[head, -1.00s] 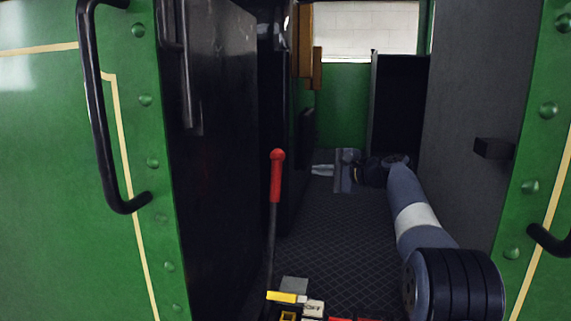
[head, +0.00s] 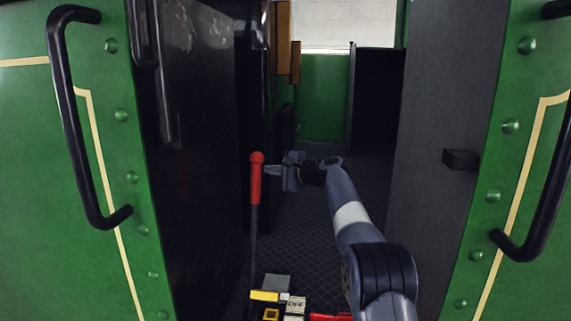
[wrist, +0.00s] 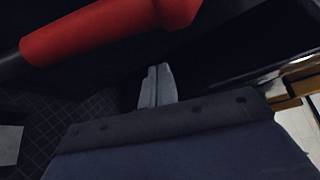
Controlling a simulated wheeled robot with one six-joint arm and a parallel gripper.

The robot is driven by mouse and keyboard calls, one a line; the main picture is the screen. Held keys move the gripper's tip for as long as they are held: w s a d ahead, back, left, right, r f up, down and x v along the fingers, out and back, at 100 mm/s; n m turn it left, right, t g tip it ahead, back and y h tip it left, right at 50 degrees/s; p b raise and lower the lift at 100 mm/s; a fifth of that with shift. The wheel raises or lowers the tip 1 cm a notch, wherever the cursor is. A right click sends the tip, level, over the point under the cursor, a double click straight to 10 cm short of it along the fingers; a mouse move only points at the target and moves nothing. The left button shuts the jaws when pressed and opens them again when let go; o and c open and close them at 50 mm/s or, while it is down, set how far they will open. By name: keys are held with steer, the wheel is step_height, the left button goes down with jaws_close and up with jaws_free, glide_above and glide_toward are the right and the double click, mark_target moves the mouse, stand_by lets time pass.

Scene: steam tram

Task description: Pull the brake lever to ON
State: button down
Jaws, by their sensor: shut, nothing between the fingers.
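The brake lever (head: 256,180) stands upright in the cab doorway, a dark rod with a red grip and a round red knob on top. Its red grip also crosses the top of the wrist view (wrist: 95,28). My gripper (head: 270,170) is just right of the red grip near its top, fingers pointing left toward it. In the wrist view the fingers (wrist: 156,85) are together and empty, with the red grip beyond their tips. I cannot tell whether they touch it. A small white plate reading OFF (head: 295,305) lies low near the lever's foot.
A yellow piece (head: 265,296) and a red piece (head: 330,317) sit beside the OFF plate. Green door posts with black handrails (head: 85,130) flank the opening. A grey panel (head: 440,120) stands right of my arm. The patterned floor behind is clear.

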steer(key=s, duration=0.1)
steer(key=s+a+r, duration=0.1)
steer(key=s, duration=0.1)
steer(key=shift+s+a+r+b, duration=0.15)
steer(key=shift+s+a+b, duration=0.1)
steer(key=shift+b, duration=0.1)
steer(key=shift+s, duration=0.1)
